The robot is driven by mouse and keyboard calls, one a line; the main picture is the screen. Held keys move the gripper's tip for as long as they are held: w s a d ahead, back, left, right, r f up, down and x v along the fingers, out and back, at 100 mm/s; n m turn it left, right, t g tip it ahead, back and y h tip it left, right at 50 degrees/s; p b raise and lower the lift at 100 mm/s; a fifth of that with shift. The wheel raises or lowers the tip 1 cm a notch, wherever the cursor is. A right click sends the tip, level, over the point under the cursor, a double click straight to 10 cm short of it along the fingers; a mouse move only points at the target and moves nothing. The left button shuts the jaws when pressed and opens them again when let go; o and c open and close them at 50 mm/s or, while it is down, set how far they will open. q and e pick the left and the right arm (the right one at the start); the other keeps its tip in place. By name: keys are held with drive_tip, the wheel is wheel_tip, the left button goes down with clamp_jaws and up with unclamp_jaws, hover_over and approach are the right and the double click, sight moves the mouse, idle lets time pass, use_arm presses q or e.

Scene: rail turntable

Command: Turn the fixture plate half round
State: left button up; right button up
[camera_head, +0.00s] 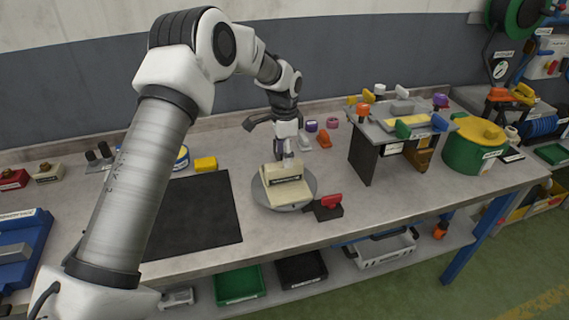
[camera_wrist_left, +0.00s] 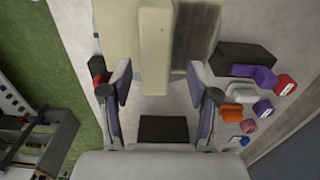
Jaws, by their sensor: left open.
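The round grey fixture plate (camera_head: 262,197) lies on the bench and carries a cream block (camera_head: 288,192) with a dark label strip. In the left wrist view, the cream block (camera_wrist_left: 112,35) fills the top, with a raised cream bar (camera_wrist_left: 156,45) on it. My left gripper (camera_head: 287,152) points down over the block's back part. In the wrist view its open fingers (camera_wrist_left: 159,85) stand on either side of the bar, with gaps on both sides. I cannot tell whether they touch the block below. My right gripper is not in view.
A red-handled black piece (camera_head: 328,206) stands close to the plate's right edge. A dark mat (camera_head: 195,220) lies to the left. A grey stand (camera_head: 362,160) with coloured parts is at the right. Small purple and orange pieces (camera_head: 323,140) lie behind the plate.

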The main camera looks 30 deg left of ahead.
sight(284, 172)
use_arm(q)
drive_tip(key=shift+s+d+f+p, duration=0.15)
drive_tip(key=shift+s+f+p, duration=0.1)
drive_tip(key=shift+f, duration=0.4)
drive_tip(key=shift+s+d+f+p, duration=0.15)
drive_tip(key=shift+s+f+p, duration=0.1)
drive_tip(key=shift+f, duration=0.35)
drive_tip(key=f, duration=0.2)
drive_tip(key=w+f, duration=0.1)
drive_tip(key=shift+a+f, duration=0.25)
drive_tip(key=shift+f, duration=0.15)
drive_tip(key=shift+s+r, duration=0.1)
drive_tip(key=shift+s, duration=0.1)
drive_tip(key=shift+s+d+r, duration=0.1)
drive_tip(key=shift+d, duration=0.05)
drive_tip(key=c, duration=0.3)
clamp_jaws()
drive_tip(key=shift+s, duration=0.1)
